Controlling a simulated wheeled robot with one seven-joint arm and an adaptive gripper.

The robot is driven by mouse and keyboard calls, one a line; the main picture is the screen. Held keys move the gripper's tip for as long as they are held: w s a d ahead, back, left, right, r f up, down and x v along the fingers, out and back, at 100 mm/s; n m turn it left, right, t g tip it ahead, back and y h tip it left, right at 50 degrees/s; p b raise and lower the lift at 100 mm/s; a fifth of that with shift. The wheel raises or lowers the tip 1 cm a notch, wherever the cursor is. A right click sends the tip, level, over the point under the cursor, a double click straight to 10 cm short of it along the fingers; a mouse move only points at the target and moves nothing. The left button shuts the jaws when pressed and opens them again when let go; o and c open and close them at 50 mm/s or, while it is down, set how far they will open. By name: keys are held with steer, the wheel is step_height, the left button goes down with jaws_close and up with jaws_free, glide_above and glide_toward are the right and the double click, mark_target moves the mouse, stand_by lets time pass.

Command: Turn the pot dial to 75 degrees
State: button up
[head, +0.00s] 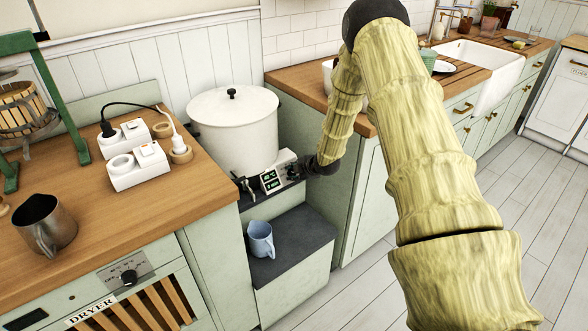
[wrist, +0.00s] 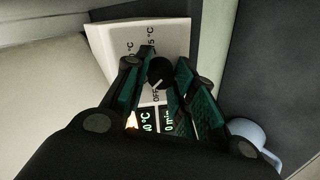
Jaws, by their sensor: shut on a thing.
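The large white lidded pot (head: 235,130) stands in the gap between two counters, with a control box (head: 270,180) with green displays at its front. In the wrist view the box's white panel (wrist: 110,45) carries a round black dial (wrist: 160,72) with printed "°C" marks and "OFF". A short white mark shows on the dial's side near "OFF"; its exact angle is hard to read. My gripper (wrist: 165,66) is shut on the dial, one green-padded finger on each side. In the head view my gripper (head: 298,168) is small and dark beside the box.
A blue mug (head: 261,239) stands on the dark shelf below the box and also shows in the wrist view (wrist: 246,130). The left counter (head: 110,215) holds white sockets (head: 138,166) and a metal jug (head: 45,222). The right counter is close to my arm. The floor is clear.

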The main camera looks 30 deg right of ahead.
steer(key=shift+s+d+f+m+t+y+b, duration=0.1)
steer(key=shift+m+t+y+b, duration=0.4)
steer(key=shift+m, duration=3.5)
steer(key=shift+s+d+f+m+t+y+b, duration=0.15)
steer(key=shift+m+b, duration=0.8)
steer(key=shift+m, duration=3.05)
steer(key=shift+a+f+m+t+y+b, duration=0.15)
steer(key=shift+m+t+b, duration=0.4)
steer(key=shift+m, duration=3.45)
steer(key=shift+d, duration=0.1)
steer(key=o, duration=1)
steer(key=shift+o, duration=0.3)
steer(key=shift+r, duration=0.1)
steer(key=shift+w, duration=0.1)
steer(key=shift+r, duration=0.1)
